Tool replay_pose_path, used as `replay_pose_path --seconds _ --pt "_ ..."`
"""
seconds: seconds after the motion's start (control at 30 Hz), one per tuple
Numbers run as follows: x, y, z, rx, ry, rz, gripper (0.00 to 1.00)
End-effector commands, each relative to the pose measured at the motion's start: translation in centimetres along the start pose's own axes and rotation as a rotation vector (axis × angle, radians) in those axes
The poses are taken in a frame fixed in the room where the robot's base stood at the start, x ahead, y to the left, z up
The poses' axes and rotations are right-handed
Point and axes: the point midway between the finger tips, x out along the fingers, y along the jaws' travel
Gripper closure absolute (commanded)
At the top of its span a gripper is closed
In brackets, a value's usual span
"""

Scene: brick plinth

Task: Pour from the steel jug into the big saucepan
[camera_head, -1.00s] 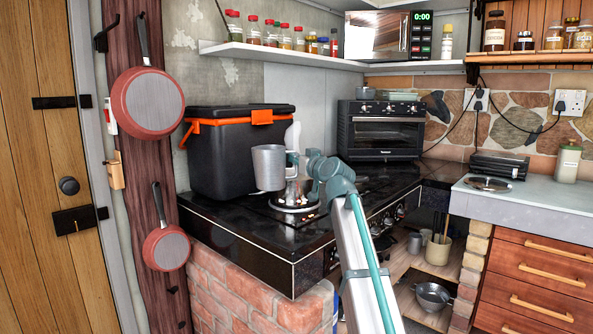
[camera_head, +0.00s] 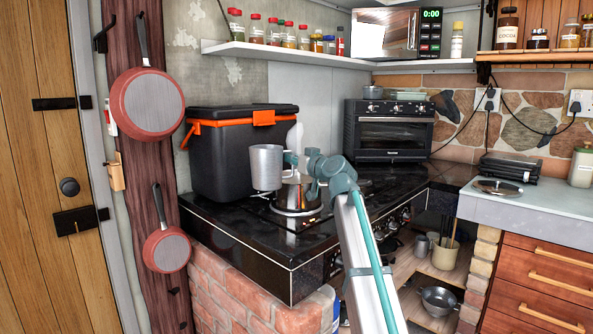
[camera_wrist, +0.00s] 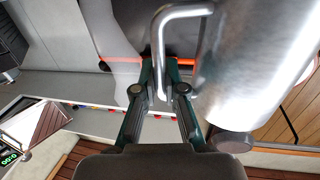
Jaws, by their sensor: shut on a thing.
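The steel jug (camera_head: 266,168) is held in the air over the black hob, just left of and above the saucepan. It looks close to upright; its contents are hidden. A shiny steel saucepan (camera_head: 293,196) sits on the hob, partly covered by my wrist and gripper. My gripper (camera_head: 290,159) is at the jug's right side, shut on its handle. In the wrist view, the jug's body (camera_wrist: 258,65) fills the right side, and its bent handle (camera_wrist: 162,40) runs down between the gripper fingers (camera_wrist: 165,78).
A black cool box (camera_head: 235,160) with orange trim stands close behind the jug. A toaster oven (camera_head: 390,132) is at the back right of the black worktop (camera_head: 235,230). A lid (camera_head: 497,187) lies on the grey counter. The worktop's front left is clear.

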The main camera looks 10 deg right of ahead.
Motion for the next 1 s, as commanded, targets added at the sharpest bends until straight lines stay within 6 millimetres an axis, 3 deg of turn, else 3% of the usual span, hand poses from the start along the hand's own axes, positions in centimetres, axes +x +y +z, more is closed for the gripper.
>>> replay_pose_path --seconds 0.03,0.3,1.0 --pt "0.0 0.1 -0.8 0.018 -0.003 0.001 1.0" --pt "0.1 0.8 -1.7 0.14 -0.045 0.001 1.0" --pt "0.8 2.6 -0.7 0.472 -0.157 -0.001 1.0"
